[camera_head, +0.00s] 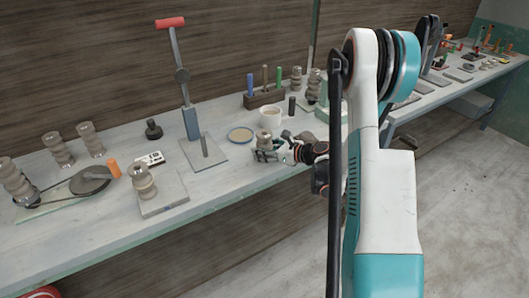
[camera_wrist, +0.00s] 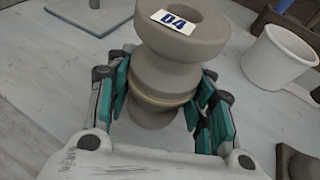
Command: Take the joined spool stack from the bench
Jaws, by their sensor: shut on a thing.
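The joined spool stack (camera_wrist: 165,75) is grey-beige clay with a hole in its top and a white "04" label on its upper disc. In the wrist view my gripper (camera_wrist: 165,98) is shut around its middle, with teal pads on both sides. In the head view the stack (camera_head: 264,141) shows small in my gripper (camera_head: 272,152), over the bench (camera_head: 225,180) near its front edge. The stack looks about upright; its lower end is partly hidden, and I cannot tell whether it touches the bench.
A white mug (camera_head: 271,117) and a round dish (camera_head: 240,134) stand behind my gripper. A lever press (camera_head: 192,122) stands to the left. Another spool stack (camera_head: 143,182) stands on a grey slab (camera_head: 163,204) farther left. The bench between slab and gripper is clear.

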